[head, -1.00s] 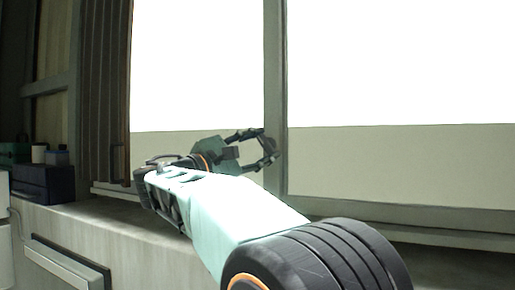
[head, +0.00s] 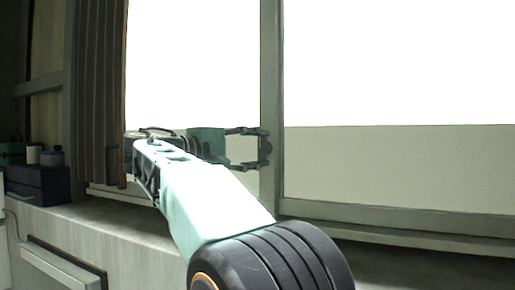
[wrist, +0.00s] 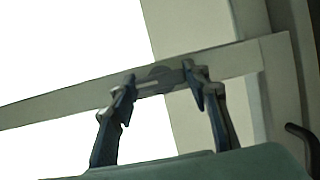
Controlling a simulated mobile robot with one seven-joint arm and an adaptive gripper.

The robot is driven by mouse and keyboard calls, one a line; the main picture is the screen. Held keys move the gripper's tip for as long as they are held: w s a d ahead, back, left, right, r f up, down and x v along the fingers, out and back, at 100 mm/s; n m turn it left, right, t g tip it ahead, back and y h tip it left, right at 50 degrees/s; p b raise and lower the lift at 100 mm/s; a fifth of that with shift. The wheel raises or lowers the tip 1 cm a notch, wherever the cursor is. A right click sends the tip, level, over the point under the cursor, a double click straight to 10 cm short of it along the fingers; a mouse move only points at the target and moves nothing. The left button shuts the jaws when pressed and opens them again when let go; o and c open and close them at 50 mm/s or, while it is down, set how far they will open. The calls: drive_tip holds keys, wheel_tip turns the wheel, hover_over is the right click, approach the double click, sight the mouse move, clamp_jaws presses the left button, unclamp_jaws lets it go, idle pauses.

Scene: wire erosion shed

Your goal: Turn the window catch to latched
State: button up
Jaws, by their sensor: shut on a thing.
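The window catch (wrist: 160,71) is a small grey fitting with a round base and a short pale lever, mounted on the grey upright bar between the window panes. In the wrist view the lever lies roughly along the bar, between my two fingertips. My gripper (wrist: 160,82) is shut on the catch, one dark finger at each side. In the head view my gripper (head: 265,147) reaches the upright bar (head: 271,80) from the left, its fingers one above the other. The catch is mostly hidden there by the fingers.
A concrete sill (head: 110,230) runs below the window. A dark blue box (head: 38,184) with small containers stands at the far left, near a ribbed brown curtain (head: 98,90). A dark curved handle (wrist: 301,132) shows at the right of the wrist view.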

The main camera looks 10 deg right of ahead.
idle(0.4)
drive_tip(key=o, duration=1.2)
drive_tip(key=shift+c, duration=0.2)
drive_tip(key=v, duration=1.2)
